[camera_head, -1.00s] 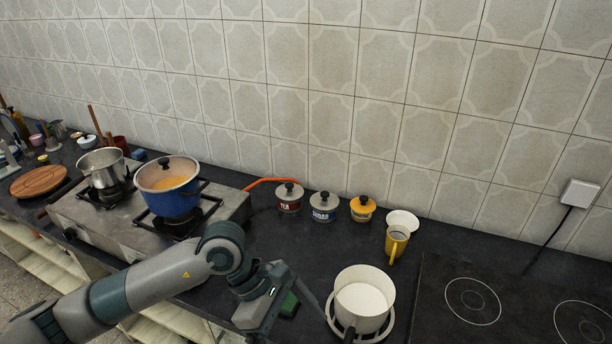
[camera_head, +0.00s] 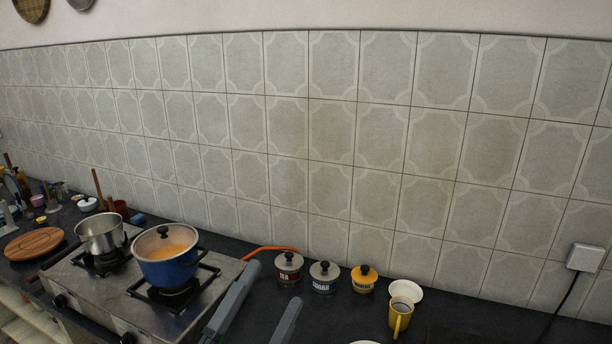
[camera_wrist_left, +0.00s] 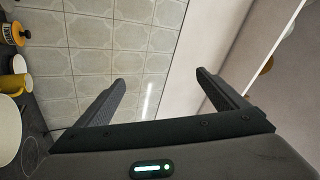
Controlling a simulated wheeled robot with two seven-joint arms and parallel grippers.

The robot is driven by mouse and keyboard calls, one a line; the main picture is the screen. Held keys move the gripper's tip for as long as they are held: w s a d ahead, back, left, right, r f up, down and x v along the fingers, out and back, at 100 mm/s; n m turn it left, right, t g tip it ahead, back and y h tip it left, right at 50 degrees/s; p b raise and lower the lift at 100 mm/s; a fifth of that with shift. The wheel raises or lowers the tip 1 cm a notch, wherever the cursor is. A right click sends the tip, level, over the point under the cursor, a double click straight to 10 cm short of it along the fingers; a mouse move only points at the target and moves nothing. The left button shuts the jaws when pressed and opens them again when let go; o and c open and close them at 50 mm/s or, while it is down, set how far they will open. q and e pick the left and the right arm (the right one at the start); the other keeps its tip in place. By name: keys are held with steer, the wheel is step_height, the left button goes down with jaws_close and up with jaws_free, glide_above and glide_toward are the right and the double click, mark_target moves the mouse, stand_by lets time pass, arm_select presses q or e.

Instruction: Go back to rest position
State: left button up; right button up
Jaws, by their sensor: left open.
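My left gripper (camera_head: 255,312) is at the bottom centre of the head view, its two fingers apart and pointing up, with nothing between them. In the left wrist view my left gripper (camera_wrist_left: 165,97) is also open and empty, facing the tiled wall (camera_wrist_left: 125,45). In the head view it shows just right of the gas stove and in front of the tea canister (camera_head: 288,267). My right gripper is not in view.
The stove (camera_head: 75,284) holds a steel pot (camera_head: 101,236) and a blue pot (camera_head: 168,268). A wall socket (camera_head: 584,257) is at right.

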arm_select(q)
steer(key=a+f+n+g+y, duration=0.3)
steer(key=a+f+n+y, duration=0.7)
steer(key=f, duration=0.4)
steer(key=s+a+f+n+g+y, duration=0.1)
steer(key=s+a+f+n+g, duration=0.15)
steer(key=f, duration=0.35)
steer(key=s+a+f+n+g+y, duration=0.1)
steer(key=s+a+f+n+g, duration=0.2)
steer(key=f, duration=0.4)
steer(key=s+f+n+g, duration=0.1)
steer(key=s+f+g, duration=0.25)
steer(key=s, duration=0.35)
steer(key=s+a+f+n+g, duration=0.1)
steer(key=s+f+g, duration=0.1)
steer(key=s+f, duration=0.35)
steer(key=s+f+n+g, duration=0.1)
steer(key=s+f+g, duration=0.15)
steer(key=s, duration=0.65)
step_height(320, 180, down, 29)
steer(key=g, duration=0.2)
steer(key=s+a+f+g+b, duration=0.1)
steer(key=s+a+f, duration=0.2)
steer(key=s+f, duration=1.5)
steer(key=shift+s+a+m+h, duration=0.15)
steer(key=shift+s+m+h, duration=0.15)
steer(key=shift+s+m, duration=0.1)
